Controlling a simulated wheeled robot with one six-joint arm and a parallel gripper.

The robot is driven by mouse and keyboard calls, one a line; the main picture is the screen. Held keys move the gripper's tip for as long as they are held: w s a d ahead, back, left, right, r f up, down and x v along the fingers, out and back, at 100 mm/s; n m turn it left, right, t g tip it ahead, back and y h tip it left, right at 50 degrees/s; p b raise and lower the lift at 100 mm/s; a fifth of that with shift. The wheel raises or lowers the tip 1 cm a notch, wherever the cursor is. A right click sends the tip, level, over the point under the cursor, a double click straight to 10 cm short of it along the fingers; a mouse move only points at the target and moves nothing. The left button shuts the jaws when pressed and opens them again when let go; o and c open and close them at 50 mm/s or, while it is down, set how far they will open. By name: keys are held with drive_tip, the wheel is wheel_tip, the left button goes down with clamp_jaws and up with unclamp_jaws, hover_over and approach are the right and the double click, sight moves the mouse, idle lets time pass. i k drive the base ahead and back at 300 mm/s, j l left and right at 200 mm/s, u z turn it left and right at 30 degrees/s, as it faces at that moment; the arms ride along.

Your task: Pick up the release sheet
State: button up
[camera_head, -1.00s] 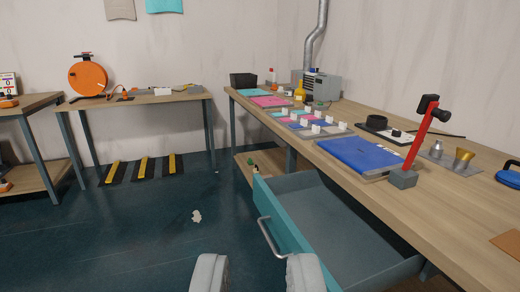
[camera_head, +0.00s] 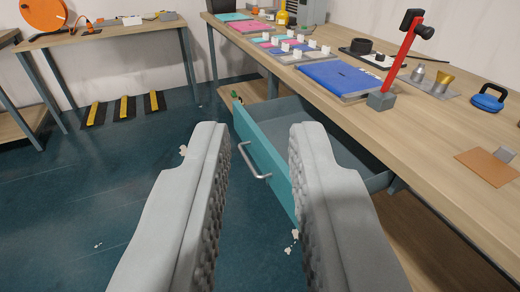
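A flat brown sheet (camera_head: 486,169) lies on the wooden bench at the far right; it may be the release sheet, but I cannot tell for sure. A small grey-brown piece (camera_head: 504,154) stands at its edge. My gripper (camera_head: 260,140) is open and empty, its two pale padded fingers spread wide. In the picture it is left of the sheet and in front of the bench. The teal drawer (camera_head: 262,150) under the bench is pulled open, its handle showing between my fingers. The part of the drawer behind my right finger is hidden.
The open drawer juts into the floor space. Yellow-black strips (camera_head: 125,107) lie on the floor at left.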

sight(494, 169)
drive_tip(key=l+z, duration=0.15)
drive_tip(key=z, duration=1.05)
